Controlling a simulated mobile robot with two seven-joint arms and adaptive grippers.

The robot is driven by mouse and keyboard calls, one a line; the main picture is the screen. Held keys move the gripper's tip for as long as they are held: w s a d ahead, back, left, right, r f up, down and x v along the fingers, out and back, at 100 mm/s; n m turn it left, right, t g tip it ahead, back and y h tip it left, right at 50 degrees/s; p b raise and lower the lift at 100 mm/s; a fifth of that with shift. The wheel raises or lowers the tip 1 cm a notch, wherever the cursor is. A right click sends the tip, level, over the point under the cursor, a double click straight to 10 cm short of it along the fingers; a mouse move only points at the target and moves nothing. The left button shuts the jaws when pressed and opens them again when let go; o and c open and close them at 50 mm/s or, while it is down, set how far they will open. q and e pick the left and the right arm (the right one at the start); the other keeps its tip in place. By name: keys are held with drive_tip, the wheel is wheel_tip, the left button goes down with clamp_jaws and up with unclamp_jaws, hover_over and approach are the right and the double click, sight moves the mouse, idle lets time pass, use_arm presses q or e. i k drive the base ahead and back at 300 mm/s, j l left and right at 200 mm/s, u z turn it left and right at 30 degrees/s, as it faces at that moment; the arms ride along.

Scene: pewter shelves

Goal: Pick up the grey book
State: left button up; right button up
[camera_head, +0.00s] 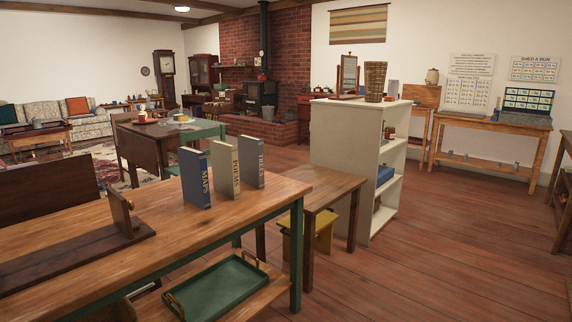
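Three books stand upright, apart from one another, near the far edge of the wooden table (180,238). The grey book (248,164) is on the right, with light lettering on its spine too small to read surely. The cream book (222,167) in the middle reads POEMS. The blue book (196,176) on the left reads MAPS. Neither of my grippers shows in the head view.
A dark wooden stand (122,213) lies on the table's left part. Below is a green tray (218,286) on a lower shelf. A smaller table (330,186) and a white bookshelf (345,150) stand to the right. The floor at right is clear.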

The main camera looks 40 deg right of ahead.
sight(251, 156)
drive_tip(key=z, duration=0.9)
drive_tip(key=i+l+u, duration=0.2)
drive_tip(key=u, duration=0.15)
drive_tip(key=i+l+u, duration=0.1)
drive_tip(key=l+u, duration=0.25)
drive_tip(key=i+l+u, duration=0.1)
drive_tip(key=l, duration=0.25)
drive_tip(key=i+l+u, duration=0.1)
drive_tip(key=l, duration=0.3)
drive_tip(key=i+l, duration=0.1)
drive_tip(key=l, duration=0.3)
drive_tip(key=i+l, duration=0.1)
drive_tip(key=l, duration=0.35)
drive_tip(key=i+l+u, duration=0.1)
drive_tip(key=l, duration=0.35)
drive_tip(key=i+l, duration=0.15)
drive_tip(key=l, duration=0.3)
drive_tip(key=i+l+u, duration=0.1)
drive_tip(key=l, duration=0.8)
drive_tip(key=i+u, duration=0.05)
drive_tip(key=i, duration=0.05)
